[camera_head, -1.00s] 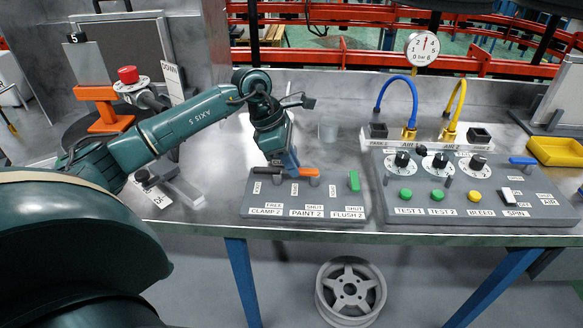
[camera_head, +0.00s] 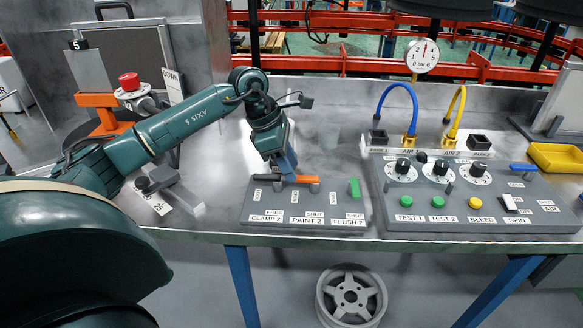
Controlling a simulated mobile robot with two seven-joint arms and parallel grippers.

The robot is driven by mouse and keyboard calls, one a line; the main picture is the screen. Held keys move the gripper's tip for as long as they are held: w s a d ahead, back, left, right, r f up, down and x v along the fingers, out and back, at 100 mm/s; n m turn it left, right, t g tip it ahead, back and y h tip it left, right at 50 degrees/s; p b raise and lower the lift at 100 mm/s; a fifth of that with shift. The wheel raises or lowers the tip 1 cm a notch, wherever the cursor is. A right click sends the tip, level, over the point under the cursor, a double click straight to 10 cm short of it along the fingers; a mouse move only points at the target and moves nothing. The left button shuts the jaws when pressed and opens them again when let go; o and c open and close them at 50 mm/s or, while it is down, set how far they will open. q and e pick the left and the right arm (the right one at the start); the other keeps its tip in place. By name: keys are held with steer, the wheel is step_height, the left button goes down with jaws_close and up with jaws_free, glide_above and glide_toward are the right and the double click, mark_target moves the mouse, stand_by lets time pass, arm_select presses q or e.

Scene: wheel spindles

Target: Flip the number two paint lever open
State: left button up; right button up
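The control panel (camera_head: 262,205) for clamp 2, paint 2 and flush 2 sits on the bench. The orange paint 2 lever (camera_head: 308,179) lies crosswise at the panel's back middle, above its label (camera_head: 307,220). My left gripper (camera_head: 289,170) points down at the lever's left end. Its fingers overlap that end in the picture; whether they touch or grip it I cannot tell. They hide part of the lever. My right gripper is not in view.
The green flush 2 lever (camera_head: 354,187) points toward the front, right of the paint lever. A second panel (camera_head: 545,205) with knobs and buttons stands to the right, below blue (camera_head: 398,88) and yellow (camera_head: 456,92) hoses. A red button (camera_head: 129,80) stands at the left.

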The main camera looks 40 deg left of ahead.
arm_select(q)
steer(key=v, duration=1.1)
steer(key=shift+a+r, duration=0.15)
steer(key=shift+r, duration=0.1)
steer(key=shift+s, duration=0.15)
